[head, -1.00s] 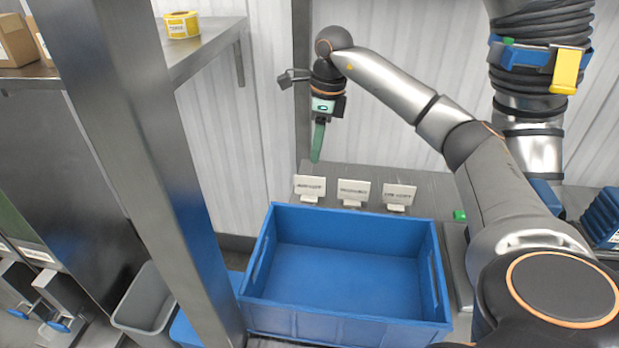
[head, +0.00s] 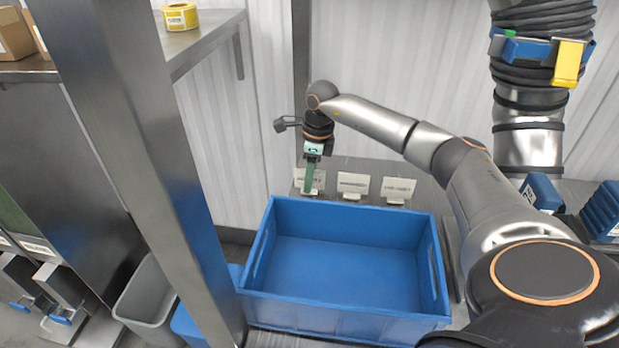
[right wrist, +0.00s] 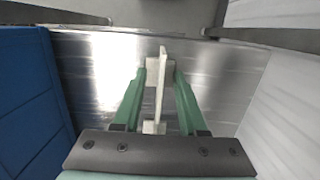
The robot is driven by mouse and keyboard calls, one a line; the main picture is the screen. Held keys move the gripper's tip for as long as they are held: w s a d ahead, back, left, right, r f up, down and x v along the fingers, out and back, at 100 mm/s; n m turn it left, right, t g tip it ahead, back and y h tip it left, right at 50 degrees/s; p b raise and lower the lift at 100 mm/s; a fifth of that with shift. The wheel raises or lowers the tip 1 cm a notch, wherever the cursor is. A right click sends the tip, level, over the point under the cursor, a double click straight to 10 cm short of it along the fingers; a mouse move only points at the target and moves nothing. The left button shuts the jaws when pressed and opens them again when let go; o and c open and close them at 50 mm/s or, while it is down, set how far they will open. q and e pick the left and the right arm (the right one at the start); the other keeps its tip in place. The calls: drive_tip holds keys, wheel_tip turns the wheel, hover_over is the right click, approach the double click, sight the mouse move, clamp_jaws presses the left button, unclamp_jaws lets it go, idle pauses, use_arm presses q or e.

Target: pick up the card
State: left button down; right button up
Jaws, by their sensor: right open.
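Three small white cards stand in a row on the steel table behind the blue crate: the left card (head: 319,181), the middle card (head: 353,183) and the right card (head: 398,187). My right gripper (head: 309,188) points down at the left card, and its green fingers partly cover the card in the head view. In the right wrist view the fingers of this gripper (right wrist: 160,80) are apart, one on each side of the card, which shows edge-on as a thin upright white plate (right wrist: 162,82). Its label cannot be read. My left gripper is out of view.
An empty blue crate (head: 345,318) stands just in front of the cards. A steel post (head: 150,150) rises at the left, beside a grey bin (head: 150,305). Blue containers (head: 604,212) stand at the right. A yellow tape roll (head: 180,17) lies on the upper shelf.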

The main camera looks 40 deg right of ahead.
drive_tip(key=shift+f, duration=0.25)
clamp_jaws()
idle(0.4)
